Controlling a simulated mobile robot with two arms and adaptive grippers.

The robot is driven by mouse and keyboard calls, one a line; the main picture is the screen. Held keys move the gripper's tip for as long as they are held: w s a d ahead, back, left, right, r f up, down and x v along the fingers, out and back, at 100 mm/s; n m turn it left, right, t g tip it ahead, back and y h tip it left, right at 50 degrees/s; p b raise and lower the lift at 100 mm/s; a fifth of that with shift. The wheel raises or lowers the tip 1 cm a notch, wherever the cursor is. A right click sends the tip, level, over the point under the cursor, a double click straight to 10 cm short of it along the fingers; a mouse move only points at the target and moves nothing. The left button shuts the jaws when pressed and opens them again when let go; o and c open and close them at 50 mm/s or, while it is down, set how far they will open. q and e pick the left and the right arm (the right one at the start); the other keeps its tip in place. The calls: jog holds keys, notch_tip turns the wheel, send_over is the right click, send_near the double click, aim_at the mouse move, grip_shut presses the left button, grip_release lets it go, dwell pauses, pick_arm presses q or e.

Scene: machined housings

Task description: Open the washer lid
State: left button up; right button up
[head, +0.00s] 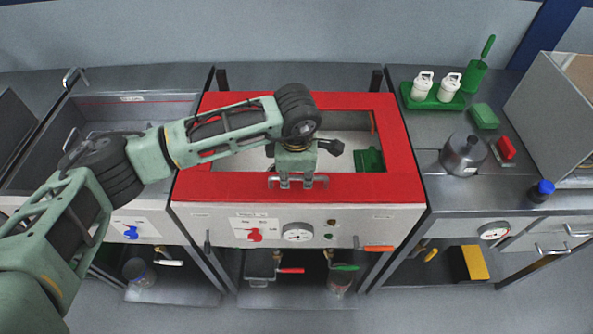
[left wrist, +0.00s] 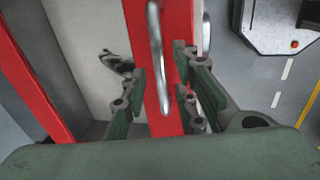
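The washer (head: 405,185) stands in the middle of the head view, with a red top frame around a pale inner basin. A metal bar handle (head: 320,182) is on the front strip of the red lid (head: 235,187). My left gripper (head: 296,180) is over that strip, pointing down at the handle. In the left wrist view the handle (left wrist: 158,60) lies between my two spread fingers (left wrist: 158,85), with a gap on each side. The red lid strip (left wrist: 180,20) runs behind it. The lid looks lowered. My right gripper is not in view.
A green block (head: 369,160) shows inside the red frame. An open sink (head: 100,110) is at the left.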

pick_arm(q)
jog(key=c, duration=0.5)
grip_shut()
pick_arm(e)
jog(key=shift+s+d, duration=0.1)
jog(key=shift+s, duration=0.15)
pick_arm(q)
jog(key=shift+r, duration=0.1)
jog(key=shift+w+r, duration=0.1)
